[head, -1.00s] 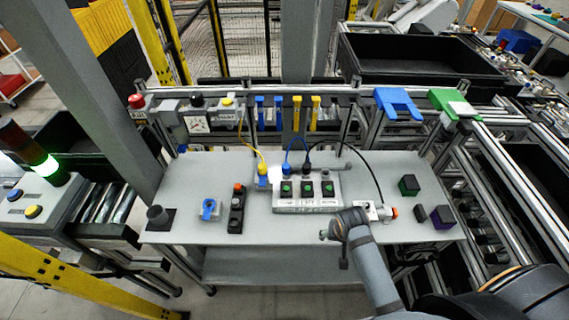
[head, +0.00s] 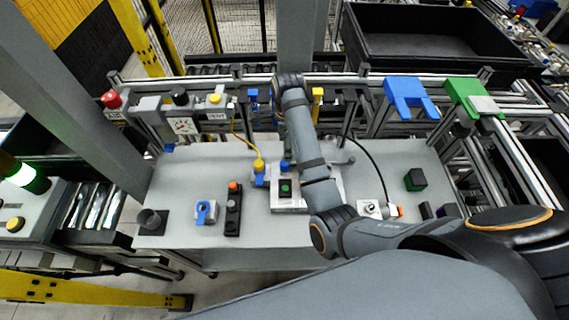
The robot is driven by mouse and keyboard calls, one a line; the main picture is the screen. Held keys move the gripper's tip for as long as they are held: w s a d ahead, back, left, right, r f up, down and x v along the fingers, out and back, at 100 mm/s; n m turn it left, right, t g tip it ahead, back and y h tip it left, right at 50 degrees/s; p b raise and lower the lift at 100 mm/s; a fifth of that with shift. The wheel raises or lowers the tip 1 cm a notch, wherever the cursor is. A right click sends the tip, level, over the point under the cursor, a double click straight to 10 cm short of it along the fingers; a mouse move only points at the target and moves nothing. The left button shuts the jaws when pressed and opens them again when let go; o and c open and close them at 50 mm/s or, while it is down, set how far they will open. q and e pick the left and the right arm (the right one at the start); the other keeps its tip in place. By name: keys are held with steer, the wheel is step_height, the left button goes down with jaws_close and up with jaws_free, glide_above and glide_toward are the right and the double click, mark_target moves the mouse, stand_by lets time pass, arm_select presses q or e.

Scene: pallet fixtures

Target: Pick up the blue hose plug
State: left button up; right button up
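A small blue piece (head: 284,164), apparently the blue hose plug, shows at the back edge of the fixture box (head: 288,206), just left of my forearm. Its hose is mostly hidden behind my arm. The yellow hose plug (head: 259,167) stands to its left. My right arm comes in from the lower right and crosses over the box. Its far end (head: 289,82) is at the rack rail, beyond the blue piece and apart from it in the picture. The fingers cannot be made out. My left gripper is not in view.
A blue bracket (head: 410,95) and a green bracket (head: 466,97) sit on the rail at right. A black device with an orange top (head: 234,210) and a blue-handled valve (head: 205,212) stand on the table. The table's left back is clear.

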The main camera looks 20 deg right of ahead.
mark_target(285, 166)
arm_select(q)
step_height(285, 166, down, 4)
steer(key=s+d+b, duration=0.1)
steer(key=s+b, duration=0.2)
arm_select(e)
step_height(285, 166, down, 4)
steer(key=shift+w+r, duration=0.15)
steer(key=shift+w+a+f+p, duration=0.1)
steer(key=shift+w+f+p, duration=0.05)
steer(key=shift+f+p, duration=0.25)
steer(key=shift+w+a+f+p, duration=0.15)
steer(key=shift+f+p, duration=0.15)
steer(key=shift+f, duration=0.15)
steer(key=shift+s+d+f+p, duration=0.1)
steer(key=shift+s+f+p, duration=0.15)
steer(key=shift+p, duration=0.3)
step_height(285, 166, down, 4)
steer(key=shift+p, duration=0.8)
steer(key=shift+w+f, duration=0.15)
steer(key=shift+f, duration=0.15)
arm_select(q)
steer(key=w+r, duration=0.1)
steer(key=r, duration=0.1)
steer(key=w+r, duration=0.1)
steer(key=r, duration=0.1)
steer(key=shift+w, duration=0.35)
arm_select(e)
steer(key=c, duration=1.2)
